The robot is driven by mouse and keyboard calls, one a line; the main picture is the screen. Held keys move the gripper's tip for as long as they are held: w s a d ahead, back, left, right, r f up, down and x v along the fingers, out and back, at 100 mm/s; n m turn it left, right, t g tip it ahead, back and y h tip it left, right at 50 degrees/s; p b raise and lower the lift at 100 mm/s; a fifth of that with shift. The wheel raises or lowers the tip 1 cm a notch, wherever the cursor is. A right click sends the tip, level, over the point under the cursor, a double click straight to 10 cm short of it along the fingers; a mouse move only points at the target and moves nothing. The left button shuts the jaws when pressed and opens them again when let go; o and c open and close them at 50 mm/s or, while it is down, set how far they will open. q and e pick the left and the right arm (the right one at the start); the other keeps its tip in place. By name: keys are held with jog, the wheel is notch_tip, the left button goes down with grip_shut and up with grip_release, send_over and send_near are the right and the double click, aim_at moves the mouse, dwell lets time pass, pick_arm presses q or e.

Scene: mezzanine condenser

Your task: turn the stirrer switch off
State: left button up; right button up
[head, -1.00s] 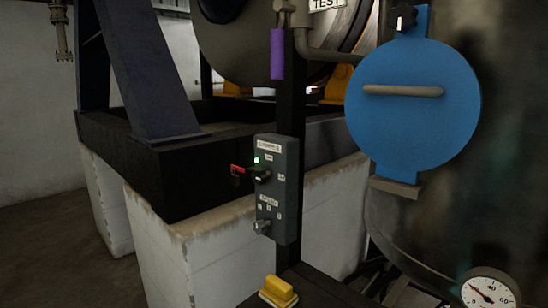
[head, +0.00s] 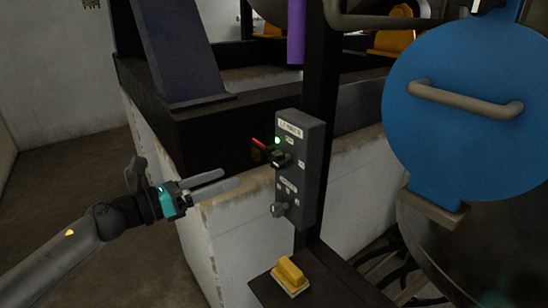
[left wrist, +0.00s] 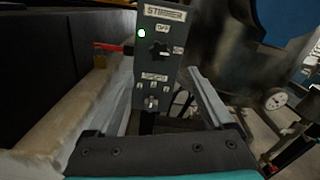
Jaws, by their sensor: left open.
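The grey control box (head: 302,170) is fixed to a dark post; its upper label reads STIRRER in the left wrist view (left wrist: 164,13). The black stirrer switch (head: 280,160) sits under that label, and it also shows in the left wrist view (left wrist: 160,51). An OFF mark is above it there. A green lamp (left wrist: 141,33) beside it is lit. The knob's exact pointing is too small to tell. My left gripper (head: 230,178) is open and empty, left of the box and apart from it. My right gripper is not in view.
A lower knob (head: 279,209) is on the same box. A red piece (head: 259,146) sticks out left of the switch. A yellow block (head: 290,275) lies below. A blue round cover (head: 455,100) with a handle is at right. A whitish plinth (head: 240,215) stands behind.

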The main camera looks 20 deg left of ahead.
aim_at(273, 161)
pick_arm(q)
jog(key=p+x, duration=0.2)
jog(key=x, duration=1.1)
jog(key=shift+w+d, duration=0.15)
jog(key=shift+w, duration=0.05)
grip_shut()
dwell(0.4)
